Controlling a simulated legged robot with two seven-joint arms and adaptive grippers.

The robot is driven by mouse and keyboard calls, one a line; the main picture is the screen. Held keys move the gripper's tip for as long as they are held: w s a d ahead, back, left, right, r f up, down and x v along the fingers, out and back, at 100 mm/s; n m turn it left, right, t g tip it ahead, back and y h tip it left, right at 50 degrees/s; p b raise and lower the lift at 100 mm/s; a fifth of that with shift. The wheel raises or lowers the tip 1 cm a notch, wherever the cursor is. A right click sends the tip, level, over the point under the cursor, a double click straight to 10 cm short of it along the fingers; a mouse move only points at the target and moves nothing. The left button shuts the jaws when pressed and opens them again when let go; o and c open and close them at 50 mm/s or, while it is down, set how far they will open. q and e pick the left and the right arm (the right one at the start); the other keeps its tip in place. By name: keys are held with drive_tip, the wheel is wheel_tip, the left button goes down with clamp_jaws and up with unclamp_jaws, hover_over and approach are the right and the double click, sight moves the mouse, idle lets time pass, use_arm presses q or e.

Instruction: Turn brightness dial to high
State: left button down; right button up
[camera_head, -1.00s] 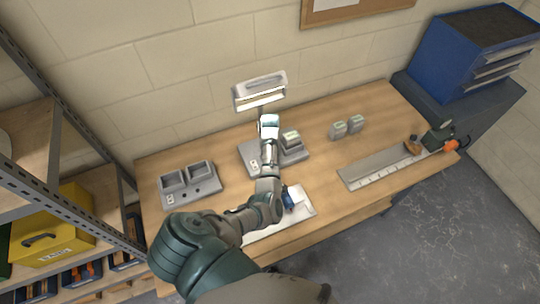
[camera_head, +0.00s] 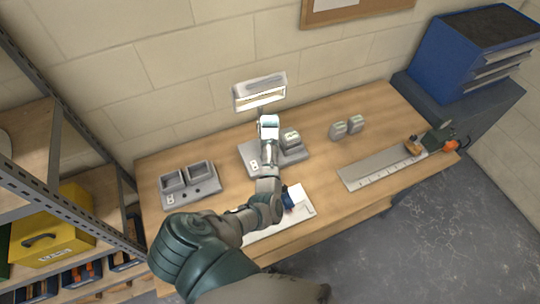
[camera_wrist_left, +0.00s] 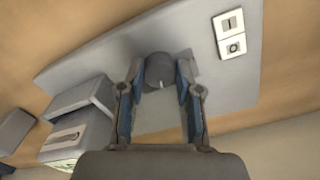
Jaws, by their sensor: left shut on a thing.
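A grey round dial (camera_wrist_left: 160,68) with a small pale mark sits on a grey panel (camera_wrist_left: 225,85) in the left wrist view. My left gripper (camera_wrist_left: 160,75) is shut on the dial, one finger on each side. In the head view my left gripper (camera_head: 268,126) reaches over the middle grey station (camera_head: 249,155) and hides the dial. A lamp (camera_head: 260,93) with a lit strip stands behind the station. My right gripper is not in view.
A second grey station (camera_head: 190,190) with two empty-looking slots stands at the left. Two small grey blocks (camera_head: 346,127) stand at the back right. A long ruler-like plate (camera_head: 380,168) lies at the right. A white sheet (camera_head: 290,222) with a blue object lies at the front.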

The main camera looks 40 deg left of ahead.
use_arm(q)
drive_tip(key=c, duration=1.1)
unclamp_jaws()
drive_tip(key=shift+w, duration=0.15)
drive_tip(key=o, duration=0.3)
drive_tip(key=shift+o, duration=0.2)
drive_tip(key=shift+f, duration=0.1)
wheel_tip(320, 180, up, 7)
drive_tip(key=shift+w+r, duration=0.1)
drive_tip(key=shift+r, duration=0.1)
drive_tip(key=shift+a, duration=0.1)
